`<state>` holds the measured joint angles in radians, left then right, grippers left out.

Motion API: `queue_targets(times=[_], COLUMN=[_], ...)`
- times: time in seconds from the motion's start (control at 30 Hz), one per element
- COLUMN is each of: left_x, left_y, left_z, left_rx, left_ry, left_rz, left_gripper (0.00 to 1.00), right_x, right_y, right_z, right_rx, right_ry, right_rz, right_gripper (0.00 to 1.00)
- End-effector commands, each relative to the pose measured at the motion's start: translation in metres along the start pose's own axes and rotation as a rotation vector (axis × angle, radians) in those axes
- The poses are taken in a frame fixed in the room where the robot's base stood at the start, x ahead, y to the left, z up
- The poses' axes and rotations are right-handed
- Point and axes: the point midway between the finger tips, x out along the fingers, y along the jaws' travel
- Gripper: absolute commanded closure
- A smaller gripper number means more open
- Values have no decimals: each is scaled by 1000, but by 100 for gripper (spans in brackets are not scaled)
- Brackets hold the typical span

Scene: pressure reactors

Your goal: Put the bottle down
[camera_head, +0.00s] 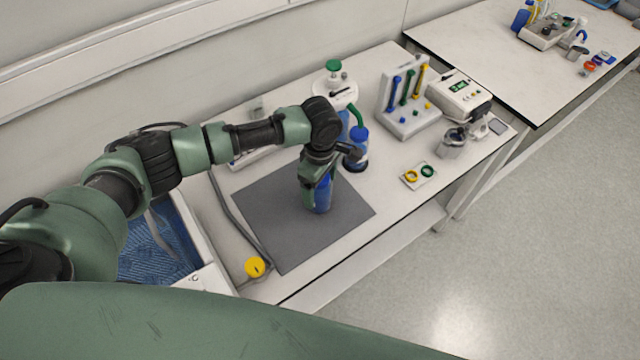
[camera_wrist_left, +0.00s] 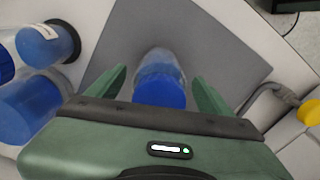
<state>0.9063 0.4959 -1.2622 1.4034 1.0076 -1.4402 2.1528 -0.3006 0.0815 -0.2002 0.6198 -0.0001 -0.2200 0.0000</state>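The bottle, clear with a blue cap (camera_wrist_left: 160,90), stands on the grey mat (camera_head: 265,222) and looks upright. It also shows as a blue shape (camera_head: 323,201) in the head view, mostly hidden by my left gripper. My left gripper (camera_head: 318,185) points down over the bottle. In the left wrist view its two fingers (camera_wrist_left: 160,78) are spread on either side of the bottle, with a gap on both sides. My right gripper is not in view.
Blue-filled bottles (camera_head: 354,158) stand just behind the mat. Further right are a rack with coloured tubes (camera_head: 408,122), a white device (camera_head: 458,95) and a small plate with rings (camera_head: 418,176). A yellow knob (camera_head: 255,267) lies left of the mat. The mat's front is clear.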

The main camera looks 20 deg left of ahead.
Motion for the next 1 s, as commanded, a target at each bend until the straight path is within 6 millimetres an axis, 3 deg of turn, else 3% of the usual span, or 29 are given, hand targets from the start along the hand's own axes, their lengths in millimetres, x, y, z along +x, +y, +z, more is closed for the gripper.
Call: queue_targets(times=[0.23, 0.7, 1.0], left_x=[-11, -103, -123], left_y=[1, 1, 0], left_z=[0, 0, 0], left_rx=[0, 0, 0], left_ry=[-1, 0, -1], left_rz=[3, 4, 0], left_gripper=[19, 19, 19], right_x=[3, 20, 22], right_y=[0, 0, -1], right_z=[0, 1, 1], right_rx=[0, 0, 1], right_ry=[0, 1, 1], right_rz=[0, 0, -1], right_gripper=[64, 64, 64])
